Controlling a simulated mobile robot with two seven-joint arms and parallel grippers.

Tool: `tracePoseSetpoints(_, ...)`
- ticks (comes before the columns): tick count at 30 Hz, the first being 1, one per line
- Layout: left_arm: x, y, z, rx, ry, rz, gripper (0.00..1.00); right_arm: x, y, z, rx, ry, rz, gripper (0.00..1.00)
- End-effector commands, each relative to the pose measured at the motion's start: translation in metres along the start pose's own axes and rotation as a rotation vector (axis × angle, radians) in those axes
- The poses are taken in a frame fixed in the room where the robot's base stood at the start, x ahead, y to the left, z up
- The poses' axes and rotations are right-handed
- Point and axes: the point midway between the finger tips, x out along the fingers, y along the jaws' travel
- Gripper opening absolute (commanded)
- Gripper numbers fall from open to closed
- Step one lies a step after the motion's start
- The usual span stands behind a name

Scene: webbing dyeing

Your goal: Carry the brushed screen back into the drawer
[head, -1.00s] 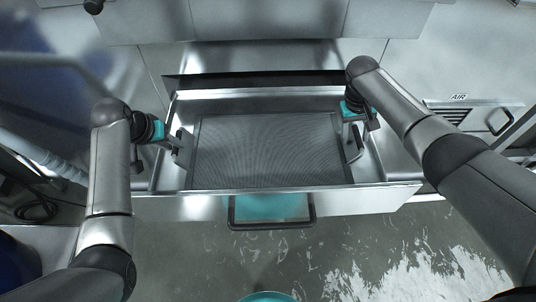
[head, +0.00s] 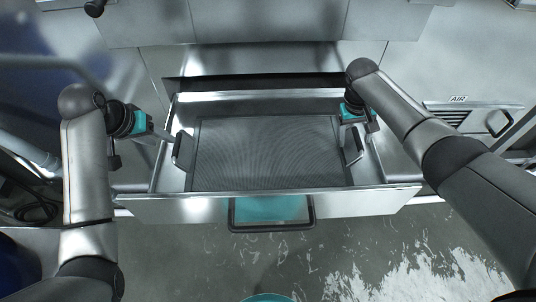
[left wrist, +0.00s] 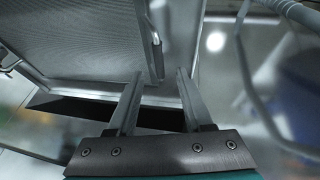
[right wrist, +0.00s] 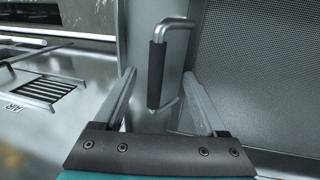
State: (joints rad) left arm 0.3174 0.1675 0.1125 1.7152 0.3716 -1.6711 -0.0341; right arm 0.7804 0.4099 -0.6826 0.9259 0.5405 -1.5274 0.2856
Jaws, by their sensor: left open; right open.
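The grey mesh screen (head: 265,152) lies flat inside the open metal drawer (head: 270,204), with a black-gripped handle at each end. My left gripper (head: 168,137) is open and stands just left of the left handle (head: 181,150), apart from it; the left wrist view shows its empty fingers (left wrist: 158,82) over the drawer's side wall. My right gripper (head: 352,127) is open near the right handle (head: 353,145). In the right wrist view the fingers (right wrist: 160,80) are spread, with the handle (right wrist: 157,75) standing between and beyond them, not gripped.
A vent panel marked AIR (head: 458,113) with a handle is at the right. A teal, black-framed piece (head: 271,211) shows below the drawer front. The wet grey floor (head: 350,255) in front is mostly clear.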

Motion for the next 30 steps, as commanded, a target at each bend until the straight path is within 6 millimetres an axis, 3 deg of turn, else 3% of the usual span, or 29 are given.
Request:
tracePoseSetpoints(3,-0.022,-0.001,-0.001,0.0,0.003,-0.002,0.51,0.0,0.0,0.0,0.0,0.0,0.0,0.74)
tracePoseSetpoints(9,-0.047,-0.001,-0.001,-0.001,0.002,-0.002,0.51,0.0,0.0,0.0,0.0,0.0,0.0,0.74)
tracePoseSetpoints(17,-0.054,-0.001,0.0,-0.001,0.0,-0.002,0.51,-0.01,0.0,-0.001,-0.001,0.002,-0.001,0.74)
tracePoseSetpoints(20,-0.054,-0.001,0.0,-0.001,0.0,-0.002,0.51,-0.023,0.0,-0.001,-0.002,0.004,-0.002,0.74)
tracePoseSetpoints(30,-0.054,-0.001,0.0,-0.001,0.0,-0.001,0.51,-0.092,0.0,-0.001,-0.001,0.005,-0.002,0.74)
